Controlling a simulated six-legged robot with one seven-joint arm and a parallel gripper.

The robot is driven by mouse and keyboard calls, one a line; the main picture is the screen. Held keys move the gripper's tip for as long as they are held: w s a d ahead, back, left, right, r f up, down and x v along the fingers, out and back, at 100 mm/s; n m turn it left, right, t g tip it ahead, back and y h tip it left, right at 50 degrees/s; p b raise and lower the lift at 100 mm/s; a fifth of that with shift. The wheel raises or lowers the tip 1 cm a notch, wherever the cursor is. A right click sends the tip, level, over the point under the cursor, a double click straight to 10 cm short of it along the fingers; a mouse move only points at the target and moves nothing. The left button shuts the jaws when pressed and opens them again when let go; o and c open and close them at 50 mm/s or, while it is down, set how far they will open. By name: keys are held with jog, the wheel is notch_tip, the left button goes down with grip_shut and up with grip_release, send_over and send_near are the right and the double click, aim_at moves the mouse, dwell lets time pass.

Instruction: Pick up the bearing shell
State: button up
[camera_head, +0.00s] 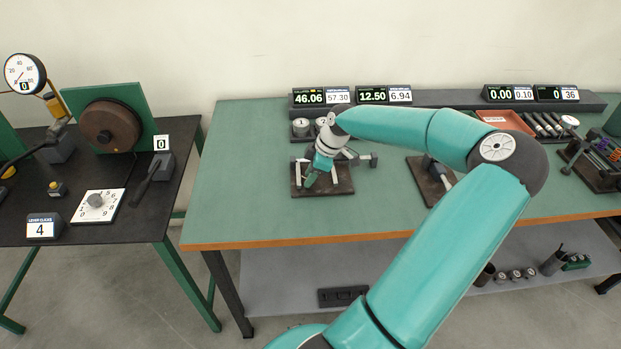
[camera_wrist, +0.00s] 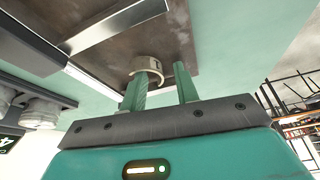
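The bearing shell (camera_wrist: 150,63), a small cream curved piece with a dark mark, shows in the wrist view on a brown plate (camera_wrist: 205,25). My gripper (camera_wrist: 161,69) has its two green fingers apart, with a gap between them. The left finger overlaps the shell's lower part in the picture, and the right finger is clear to its right. I cannot tell whether a finger touches the shell. In the head view my gripper (camera_head: 310,181) is low over the dark plate (camera_head: 338,188) on the green bench, and the shell cannot be made out there.
A metal bar (camera_wrist: 118,24) lies on the plate left of the shell. Metal cylinders (camera_head: 300,126) stand behind the plate, below the digital displays (camera_head: 322,97). Another dark fixture (camera_head: 425,180) is to the right. The bench's left part (camera_head: 235,190) is clear.

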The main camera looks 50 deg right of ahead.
grip_shut()
jog(key=shift+r, duration=0.15)
jog(key=shift+r, duration=0.2)
jog(key=r, duration=0.3)
jog(key=shift+s+a, duration=0.1)
jog(key=shift+s, duration=0.1)
jog(key=s+a+r, duration=0.9)
jog(key=s, duration=0.1)
jog(key=shift+s+r, duration=0.15)
